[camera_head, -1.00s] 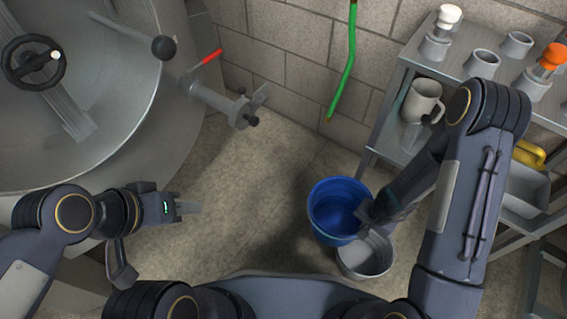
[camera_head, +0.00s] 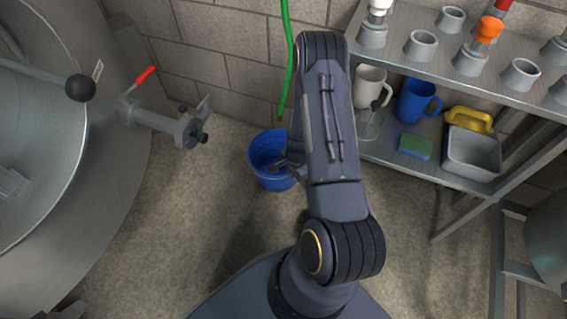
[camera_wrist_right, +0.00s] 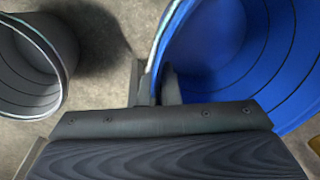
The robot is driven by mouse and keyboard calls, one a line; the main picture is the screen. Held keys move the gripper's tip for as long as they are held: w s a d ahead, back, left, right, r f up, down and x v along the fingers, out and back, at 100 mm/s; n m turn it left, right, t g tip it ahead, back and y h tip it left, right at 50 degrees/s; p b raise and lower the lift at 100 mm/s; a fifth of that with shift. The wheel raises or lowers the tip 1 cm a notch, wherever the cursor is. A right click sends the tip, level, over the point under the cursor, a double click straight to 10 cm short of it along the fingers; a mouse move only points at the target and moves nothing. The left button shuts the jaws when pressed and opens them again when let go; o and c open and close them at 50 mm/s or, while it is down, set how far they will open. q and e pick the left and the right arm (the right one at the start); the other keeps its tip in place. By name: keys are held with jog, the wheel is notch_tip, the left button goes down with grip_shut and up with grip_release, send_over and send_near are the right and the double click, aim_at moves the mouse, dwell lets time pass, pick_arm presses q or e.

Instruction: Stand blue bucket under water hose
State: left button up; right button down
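The blue bucket (camera_head: 264,172) stands upright, as far as I can tell, on or just above the floor near the wall. The green water hose (camera_head: 285,70) hangs down the wall, its lower end just above the bucket's far rim in the head view; depth between them is unclear. My right gripper (camera_wrist_right: 155,88) is shut on the near rim of the blue bucket (camera_wrist_right: 235,60), one finger outside and one inside the wall. In the head view my right arm covers the bucket's right side. My left gripper does not show; only a dark unclear part is at the lower left.
A grey bucket (camera_wrist_right: 30,65) stands beside the blue one in the wrist view; my arm seems to hide it in the head view. A metal shelf (camera_head: 395,60) with cups and mugs is right. A steel tank (camera_head: 60,200) with a red-handled valve (camera_head: 185,132) is left.

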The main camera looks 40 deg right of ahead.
aim_at(277, 163)
jog(key=w+d+f+b, duration=0.1)
jog(key=w+d, duration=0.1)
jog(key=w+d+f+b, duration=0.1)
jog(key=w+d+f, duration=0.1)
jog(key=w+d+f+b, duration=0.1)
jog(key=w, duration=0.1)
jog(key=shift+w+d+f+b, duration=0.1)
jog(key=shift+d+f+b, duration=0.15)
jog(key=shift+d+b, duration=0.15)
jog(key=w+d+f+b, duration=0.1)
jog(key=w+d+f, duration=0.1)
jog(key=f, duration=0.1)
jog(key=f+b, duration=0.1)
jog(key=shift+w+d+f+b, duration=0.3)
jog(key=shift+w+d, duration=0.1)
notch_tip(277, 163, down, 3)
jog(key=shift+w+d+f+b, duration=0.15)
jog(key=shift+f+b, duration=0.05)
jog(key=shift+b, duration=0.6)
jog(key=shift+f, duration=0.15)
jog(key=c, duration=1.6)
grip_release()
jog(key=shift+c, duration=0.2)
